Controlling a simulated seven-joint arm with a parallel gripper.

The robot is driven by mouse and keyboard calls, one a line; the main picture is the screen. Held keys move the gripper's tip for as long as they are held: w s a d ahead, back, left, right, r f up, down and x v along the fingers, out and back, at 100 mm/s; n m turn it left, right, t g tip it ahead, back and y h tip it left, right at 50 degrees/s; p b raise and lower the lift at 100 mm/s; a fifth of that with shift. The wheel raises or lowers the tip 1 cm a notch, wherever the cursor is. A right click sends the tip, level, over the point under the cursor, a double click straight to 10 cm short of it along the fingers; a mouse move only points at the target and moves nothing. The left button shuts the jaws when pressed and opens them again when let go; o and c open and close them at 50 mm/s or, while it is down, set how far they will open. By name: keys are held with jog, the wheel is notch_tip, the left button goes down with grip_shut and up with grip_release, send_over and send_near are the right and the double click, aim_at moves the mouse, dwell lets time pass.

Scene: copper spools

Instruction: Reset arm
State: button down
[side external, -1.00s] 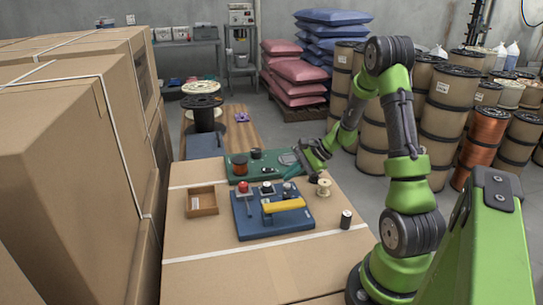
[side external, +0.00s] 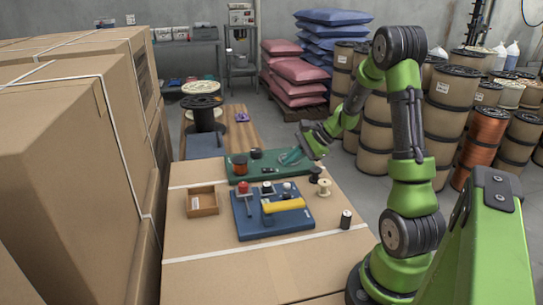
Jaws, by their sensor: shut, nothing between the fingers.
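My gripper (side external: 297,153) is at the end of the green arm, raised above the right end of the green board (side external: 262,176). It is shut and empty. A copper spool (side external: 240,164) and a small black spool (side external: 256,154) sit on the green board. A cream spool (side external: 324,187) and a dark spool (side external: 315,174) stand on the cardboard surface just right of the board. The blue board (side external: 245,225) in front carries a yellow bar (side external: 284,206) and a red-topped part (side external: 243,187).
A small open wooden box (side external: 202,201) stands at the left of the cardboard surface (side external: 240,270). A black-and-white spool (side external: 346,218) stands near its right edge. Tall cardboard boxes (side external: 75,170) line the left side. The front of the surface is clear.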

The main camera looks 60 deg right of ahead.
dwell(0.4)
jog(key=shift+s+a+f+n+g, duration=0.15)
jog(key=shift+s+a+f+g, duration=0.15)
jog(key=shift+s, duration=0.15)
jog(key=shift+s+a+f+n+g, duration=0.15)
jog(key=shift+s+a+f+g, duration=0.1)
jog(key=shift+s, duration=0.2)
jog(key=s+a+r+n, duration=0.3)
jog(key=a+r+n, duration=0.2)
jog(key=a, duration=0.3)
jog(key=s+a+r+n+h, duration=0.1)
jog(key=s+a+r+n, duration=0.2)
jog(key=a+r+n, duration=0.2)
jog(key=s+a+r+n+h, duration=0.1)
jog(key=s+a+r+n, duration=0.2)
jog(key=a, duration=0.8)
notch_tip(320, 180, up, 2)
jog(key=n, duration=0.4)
jog(key=shift+s+a+r, duration=0.2)
jog(key=shift+s+a, duration=0.15)
jog(key=shift+s, duration=0.05)
